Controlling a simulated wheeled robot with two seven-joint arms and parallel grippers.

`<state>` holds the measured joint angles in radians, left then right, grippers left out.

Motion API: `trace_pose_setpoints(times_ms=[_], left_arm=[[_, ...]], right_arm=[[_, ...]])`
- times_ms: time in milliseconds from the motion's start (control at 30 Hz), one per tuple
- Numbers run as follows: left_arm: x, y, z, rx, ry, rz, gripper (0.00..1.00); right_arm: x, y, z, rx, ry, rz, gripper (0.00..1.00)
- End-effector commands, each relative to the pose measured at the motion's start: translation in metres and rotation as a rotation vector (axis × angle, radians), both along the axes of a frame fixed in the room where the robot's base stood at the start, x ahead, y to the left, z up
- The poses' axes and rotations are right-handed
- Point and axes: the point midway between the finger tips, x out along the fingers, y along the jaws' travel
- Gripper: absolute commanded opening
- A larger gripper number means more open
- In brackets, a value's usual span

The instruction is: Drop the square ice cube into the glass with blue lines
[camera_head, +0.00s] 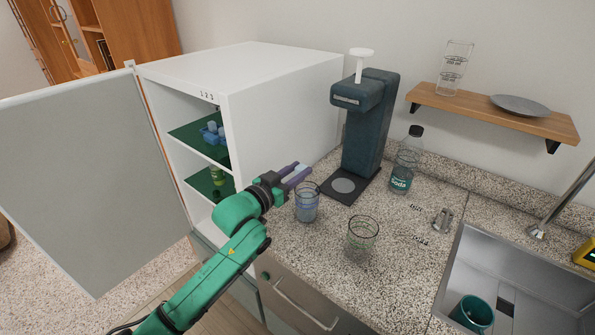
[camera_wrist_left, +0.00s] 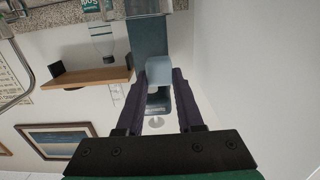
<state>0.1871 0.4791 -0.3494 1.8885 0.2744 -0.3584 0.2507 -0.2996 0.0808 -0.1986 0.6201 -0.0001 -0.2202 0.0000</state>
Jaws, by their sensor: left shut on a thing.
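My left gripper (camera_head: 296,173) is shut on a pale blue square ice cube (camera_wrist_left: 159,70), held between its purple fingertips. In the head view the cube (camera_head: 301,169) is partly hidden by the fingers. The glass with blue lines (camera_head: 307,208) stands upright on the speckled counter, just below the fingertips in the picture. The gripper appears to be above the counter near that glass; I cannot tell if it is over the rim. A second glass (camera_head: 361,240) with green and reddish lines stands to its right. My right gripper is not in view.
An open white fridge (camera_head: 290,110) stands left of the counter, with a blue ice tray (camera_head: 213,134) inside. A dark dispenser (camera_head: 368,130) and a soda bottle (camera_head: 405,165) stand behind the glasses. A metal sink (camera_head: 520,270) holds a teal cup (camera_head: 474,312).

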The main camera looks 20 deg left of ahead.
Motion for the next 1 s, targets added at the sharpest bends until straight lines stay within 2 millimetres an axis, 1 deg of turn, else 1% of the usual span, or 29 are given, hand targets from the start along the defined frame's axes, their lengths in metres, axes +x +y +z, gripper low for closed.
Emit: trace_pose_setpoints(times_ms=[33,67,100,133,433,533,567,667,800,900,1000], left_arm=[[0.0,0.0,0.001,0.0,0.0,0.0,0.4],[0.0,0.0,0.001,0.0,0.0,0.0,0.51],[0.0,0.0,0.001,0.0,0.0,0.0,0.67],[0.0,0.0,0.001,0.0,0.0,0.0,0.71],[-0.001,0.0,0.0,-0.001,0.001,0.0,0.71],[-0.01,0.004,-0.002,-0.001,0.001,0.0,0.71],[-0.014,0.006,-0.002,0.001,0.002,0.0,0.71],[-0.037,0.015,-0.004,0.002,0.003,0.0,0.71],[-0.074,0.029,-0.002,0.003,0.005,-0.001,0.71],[-0.097,0.039,-0.001,0.002,0.006,0.0,0.71],[-0.115,0.045,0.002,0.001,0.004,-0.001,0.71]], right_arm=[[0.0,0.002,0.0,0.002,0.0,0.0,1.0],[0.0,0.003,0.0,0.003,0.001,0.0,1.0],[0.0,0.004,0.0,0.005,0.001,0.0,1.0],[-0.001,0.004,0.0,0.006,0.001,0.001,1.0],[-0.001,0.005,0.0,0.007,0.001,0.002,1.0],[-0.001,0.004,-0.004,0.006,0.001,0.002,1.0],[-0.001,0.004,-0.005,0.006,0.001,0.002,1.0],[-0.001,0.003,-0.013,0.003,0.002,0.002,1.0],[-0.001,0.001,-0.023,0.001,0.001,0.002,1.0],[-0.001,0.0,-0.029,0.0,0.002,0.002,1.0],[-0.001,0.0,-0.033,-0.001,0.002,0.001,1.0]])
